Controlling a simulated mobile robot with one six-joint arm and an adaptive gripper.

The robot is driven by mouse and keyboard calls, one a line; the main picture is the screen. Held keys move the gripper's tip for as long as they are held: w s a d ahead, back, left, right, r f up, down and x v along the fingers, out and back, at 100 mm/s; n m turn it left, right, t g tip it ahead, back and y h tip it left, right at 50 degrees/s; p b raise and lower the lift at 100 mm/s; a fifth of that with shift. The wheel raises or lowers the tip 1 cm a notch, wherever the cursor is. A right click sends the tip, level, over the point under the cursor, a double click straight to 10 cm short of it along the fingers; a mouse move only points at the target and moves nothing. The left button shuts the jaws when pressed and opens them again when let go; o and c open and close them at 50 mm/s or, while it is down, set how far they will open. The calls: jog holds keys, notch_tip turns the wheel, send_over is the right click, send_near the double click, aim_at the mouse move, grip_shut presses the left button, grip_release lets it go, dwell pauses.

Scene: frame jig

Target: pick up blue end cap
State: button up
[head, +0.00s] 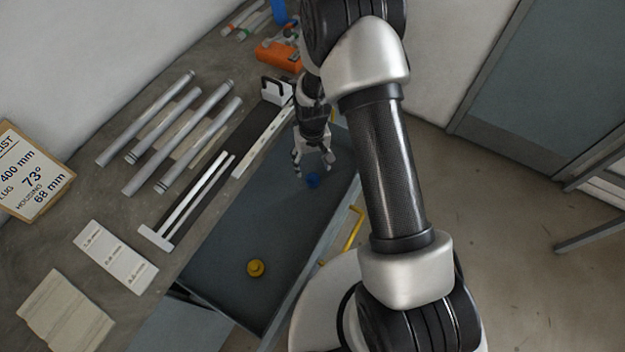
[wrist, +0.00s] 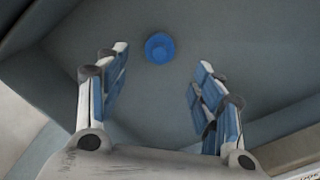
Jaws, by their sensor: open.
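The blue end cap (head: 313,180) lies on the floor of a dark grey tray (head: 225,262), near its far end. In the wrist view the blue end cap (wrist: 160,47) is a round disc with a smaller raised middle. My gripper (head: 313,172) is at the far end of the tray, close to the cap. In the wrist view my gripper (wrist: 158,88) is open and empty. The cap shows beyond the fingertips, roughly midway between the two fingers, and no finger touches it.
A yellow cap (head: 255,268) sits in the near part of the tray. Several metal tubes (head: 150,118) and a white slotted rail (head: 262,142) lie on the bench left of the tray. An orange tool (head: 280,56) lies at the back. The tray's middle is clear.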

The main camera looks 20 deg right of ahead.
aim_at(313, 176)
notch_tip(313, 176, down, 9)
jog(key=shift+r+b, duration=0.2)
jog(key=shift+b, duration=0.95)
jog(key=shift+c, duration=0.3)
jog(key=c, duration=0.7)
